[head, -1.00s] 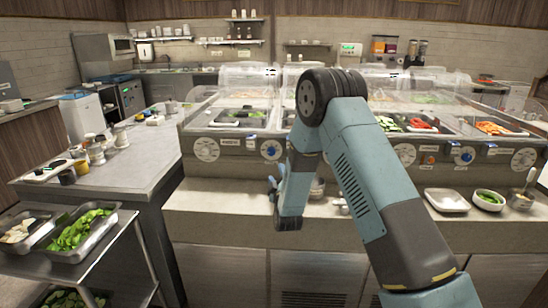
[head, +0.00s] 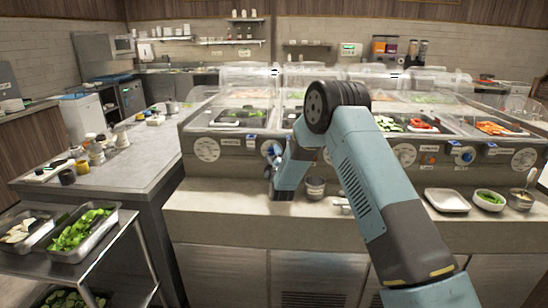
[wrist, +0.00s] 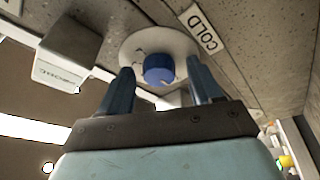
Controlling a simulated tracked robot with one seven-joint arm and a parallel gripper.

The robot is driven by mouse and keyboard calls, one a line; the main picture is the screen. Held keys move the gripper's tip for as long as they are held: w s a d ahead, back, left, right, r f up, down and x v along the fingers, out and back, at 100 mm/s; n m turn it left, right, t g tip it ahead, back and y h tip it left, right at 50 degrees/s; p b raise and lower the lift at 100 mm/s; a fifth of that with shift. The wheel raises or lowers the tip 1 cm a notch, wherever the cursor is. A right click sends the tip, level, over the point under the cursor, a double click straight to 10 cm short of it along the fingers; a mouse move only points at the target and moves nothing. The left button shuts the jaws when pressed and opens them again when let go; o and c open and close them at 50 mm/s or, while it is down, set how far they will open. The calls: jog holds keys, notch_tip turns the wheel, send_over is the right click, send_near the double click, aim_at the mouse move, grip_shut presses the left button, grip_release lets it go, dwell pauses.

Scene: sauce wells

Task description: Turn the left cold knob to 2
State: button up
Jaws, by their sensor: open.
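The left cold knob (wrist: 159,69) is blue and sits on a round pale dial plate (wrist: 185,45) beside a "COLD" label (wrist: 205,30) in the wrist view. A small pale mark shows near its lower edge; I cannot read any dial numbers. My gripper (wrist: 160,74) is open, with one blue finger on each side of the knob in the picture. I cannot tell whether either finger touches it. In the head view, my gripper (head: 273,160) is at the counter's front panel, largely covering the left cold knob.
A second blue knob (head: 466,155) and an orange knob (head: 428,159) are farther right on the panel. A metal pot (head: 315,187) stands on the ledge close to my arm. A white tray (head: 447,201) and a green-filled bowl (head: 489,200) lie farther right.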

jog(key=shift+c, duration=0.4)
